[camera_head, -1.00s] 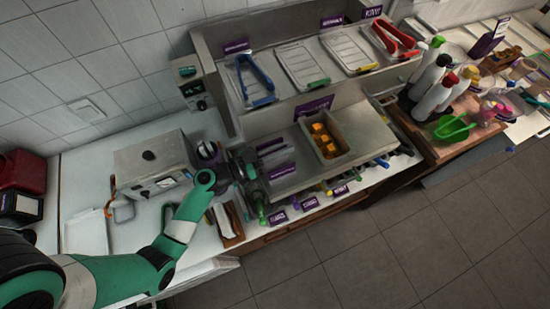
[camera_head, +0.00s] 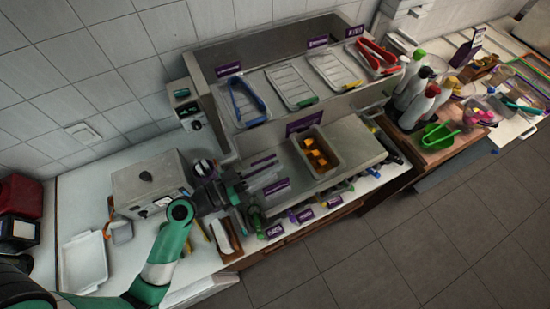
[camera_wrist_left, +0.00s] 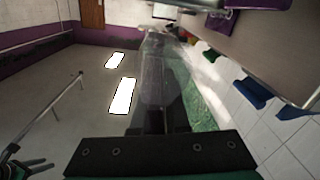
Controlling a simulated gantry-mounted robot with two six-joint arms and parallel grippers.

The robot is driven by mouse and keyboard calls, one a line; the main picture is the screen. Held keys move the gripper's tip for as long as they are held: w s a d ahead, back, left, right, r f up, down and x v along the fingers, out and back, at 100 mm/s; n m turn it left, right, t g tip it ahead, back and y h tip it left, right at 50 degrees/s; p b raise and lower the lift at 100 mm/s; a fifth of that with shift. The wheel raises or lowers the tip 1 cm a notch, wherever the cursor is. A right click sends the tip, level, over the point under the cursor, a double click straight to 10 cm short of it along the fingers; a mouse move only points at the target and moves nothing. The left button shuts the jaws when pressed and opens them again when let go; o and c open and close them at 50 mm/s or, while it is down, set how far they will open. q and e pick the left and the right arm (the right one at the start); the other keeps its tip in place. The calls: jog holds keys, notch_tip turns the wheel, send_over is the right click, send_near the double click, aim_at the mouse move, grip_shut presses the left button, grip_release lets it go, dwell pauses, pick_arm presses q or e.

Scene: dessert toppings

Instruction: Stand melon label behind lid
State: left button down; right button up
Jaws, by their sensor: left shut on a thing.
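My left gripper (camera_head: 262,180) is over the left end of the steel counter unit, its fingers pointing right. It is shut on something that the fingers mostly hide. Two purple labels, one upper (camera_head: 264,160) and one lower (camera_head: 277,187), show right by its fingertips; whether one is in the grip I cannot tell. The lettering is too small to pick out the melon label. Flat clear lids, one with a green tab (camera_head: 291,88) and one with a yellow tab (camera_head: 334,70), lie on the upper shelf. My right gripper is out of view.
A bin of orange cubes (camera_head: 318,152) sits in the steel unit. Blue tongs (camera_head: 246,103) and red tongs (camera_head: 377,56) lie on the upper shelf. More purple labels (camera_head: 275,231) line the front edge. Bottles (camera_head: 422,105) stand at right; a boxy machine (camera_head: 150,184) stands at left.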

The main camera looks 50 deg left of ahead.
pick_arm(q)
jog(key=s+d+r, duration=0.3)
jog(key=s+d, duration=0.1)
jog(key=s, duration=0.3)
jog(key=shift+s+r, duration=0.15)
jog(key=shift+r, duration=0.05)
jog(key=shift+m+h, duration=0.3)
jog(key=shift+h, duration=0.1)
jog(key=w+r+p, duration=0.1)
jog(key=p, duration=0.2)
jog(key=w+p, duration=0.2)
jog(key=w+a+r+p, duration=0.1)
jog(key=p, duration=0.2)
jog(key=shift+w+r+p, duration=0.25)
jog(key=shift+r+p, duration=0.05)
jog(key=shift+r, duration=0.05)
jog(key=shift+d, duration=0.1)
